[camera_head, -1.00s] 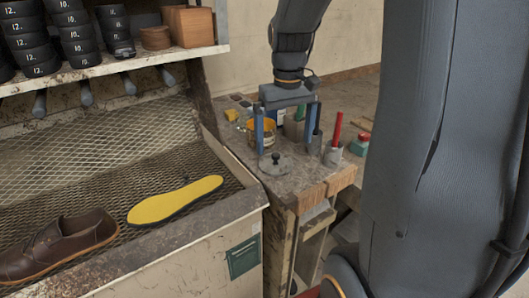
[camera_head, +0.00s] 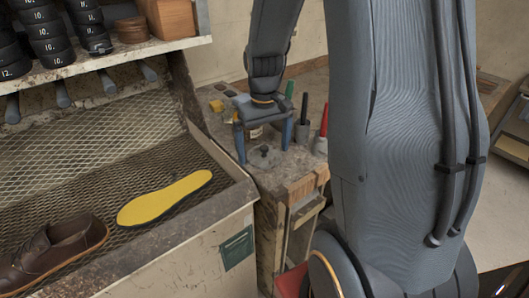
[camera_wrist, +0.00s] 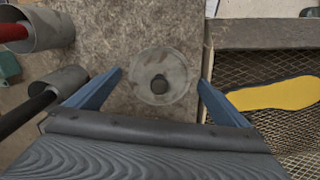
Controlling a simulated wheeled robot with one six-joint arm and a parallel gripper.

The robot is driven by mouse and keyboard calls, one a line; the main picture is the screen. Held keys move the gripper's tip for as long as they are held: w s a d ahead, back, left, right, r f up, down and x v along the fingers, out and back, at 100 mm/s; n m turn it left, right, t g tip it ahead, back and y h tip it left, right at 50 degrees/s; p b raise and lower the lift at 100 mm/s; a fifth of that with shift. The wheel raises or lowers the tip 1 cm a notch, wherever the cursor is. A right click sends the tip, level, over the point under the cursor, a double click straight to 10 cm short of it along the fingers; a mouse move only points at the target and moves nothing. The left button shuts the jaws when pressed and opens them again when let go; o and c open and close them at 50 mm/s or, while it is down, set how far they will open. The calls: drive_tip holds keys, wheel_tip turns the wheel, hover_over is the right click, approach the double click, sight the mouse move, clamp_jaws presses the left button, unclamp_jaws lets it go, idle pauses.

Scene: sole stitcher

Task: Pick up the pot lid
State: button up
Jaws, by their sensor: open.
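The pot lid (camera_head: 264,156) is a grey disc with a dark knob, lying flat on the worn side table. In the wrist view the lid (camera_wrist: 174,78) lies ahead of and between the two blue fingers. My gripper (camera_head: 264,145) is open and empty, pointing down over the table with one finger to each side of the lid in the head view. It also shows in the wrist view (camera_wrist: 160,80). I cannot tell the exact height of the fingertips above the table.
A yellow insole (camera_head: 165,199) and a brown shoe (camera_head: 52,252) lie on the mesh bench to the left. Grey holders with a red-handled tool (camera_head: 323,122) and a dark-handled tool (camera_head: 304,110) stand to the gripper's right. A yellow item (camera_head: 217,105) sits behind.

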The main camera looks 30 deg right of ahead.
drive_tip(key=shift+c, duration=0.4)
drive_tip(key=c, duration=0.9)
drive_tip(key=shift+c, duration=0.3)
